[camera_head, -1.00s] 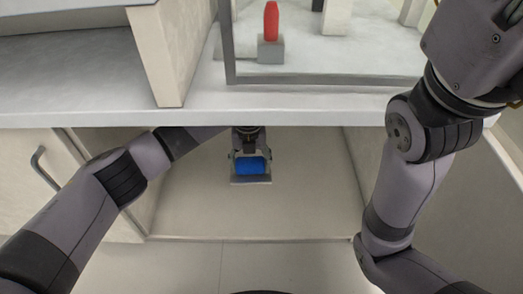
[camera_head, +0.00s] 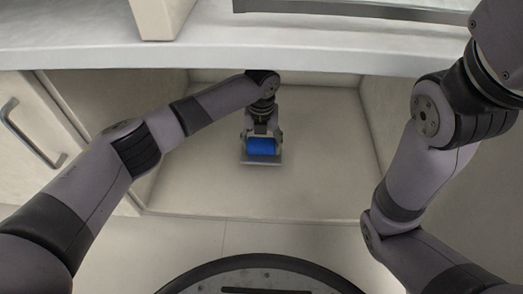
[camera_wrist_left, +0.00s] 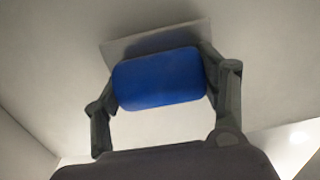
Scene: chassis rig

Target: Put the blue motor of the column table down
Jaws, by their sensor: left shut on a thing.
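The blue motor (camera_head: 262,146) is in the open space under the counter, with a flat grey plate (camera_head: 261,161) at its far end from the gripper. My left gripper (camera_head: 262,139) is shut on the blue motor, one finger on each side. In the left wrist view the blue motor (camera_wrist_left: 158,79) sits between the two fingers, with the grey plate (camera_wrist_left: 150,42) just beyond it. I cannot tell whether the plate touches the floor of the space. My right arm is at the right of the head view, but its gripper is out of frame.
The white counter edge (camera_head: 300,58) runs above the space. Side walls (camera_head: 371,110) bound it, and its floor (camera_head: 215,185) around the motor is bare. A cabinet door with a handle (camera_head: 30,135) stands at the left. A grey frame (camera_head: 350,10) lies on the counter.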

